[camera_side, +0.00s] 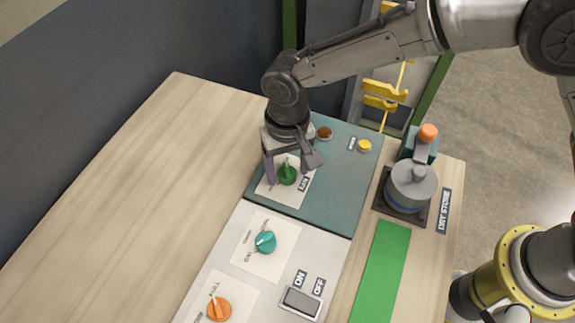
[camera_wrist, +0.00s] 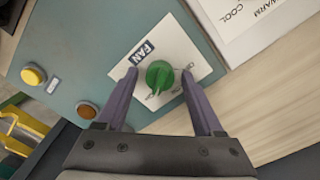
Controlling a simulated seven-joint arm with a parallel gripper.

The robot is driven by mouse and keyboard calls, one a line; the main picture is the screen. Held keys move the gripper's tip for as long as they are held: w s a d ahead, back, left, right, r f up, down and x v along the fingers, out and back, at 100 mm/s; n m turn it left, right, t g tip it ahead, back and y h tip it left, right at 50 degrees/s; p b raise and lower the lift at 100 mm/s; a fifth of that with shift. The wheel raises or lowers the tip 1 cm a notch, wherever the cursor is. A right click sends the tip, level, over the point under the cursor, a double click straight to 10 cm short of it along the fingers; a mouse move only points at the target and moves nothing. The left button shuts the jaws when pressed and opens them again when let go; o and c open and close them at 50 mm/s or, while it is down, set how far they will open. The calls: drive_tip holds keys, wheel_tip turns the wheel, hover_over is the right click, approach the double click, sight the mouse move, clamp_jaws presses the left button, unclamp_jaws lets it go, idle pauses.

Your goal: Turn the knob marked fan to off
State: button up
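The fan knob (camera_side: 287,175) is green and sits on a white plate on the teal panel, with a dark FAN label (camera_side: 304,184) beside it. In the wrist view the green knob (camera_wrist: 159,75) lies between the two finger ends, with the FAN label (camera_wrist: 142,53) just above it. My gripper (camera_side: 292,172) is over the knob with its fingers apart. In the wrist view both purple-grey fingers of my gripper (camera_wrist: 160,72) stand clear of the knob, with a gap on each side. The plate's position marks are too small or covered to read.
A white panel (camera_side: 225,222) nearby carries a teal knob (camera_side: 265,242), an orange knob (camera_side: 219,309) and an ON/OFF rocker switch (camera_side: 301,301). The teal panel (camera_side: 337,185) has a yellow button (camera_side: 364,146) and a brown button (camera_side: 324,133). A grey device (camera_side: 411,187) stands right. Bare wood is left.

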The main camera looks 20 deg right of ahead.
clamp_jaws()
drive_tip(key=shift+n, duration=0.3)
drive_tip(key=n, duration=0.5)
drive_tip(key=shift+r, duration=0.1)
drive_tip(key=n, duration=0.6)
drive_tip(key=shift+n, duration=0.3)
drive_tip(key=n, duration=1.1)
drive_tip(key=shift+n, duration=0.5)
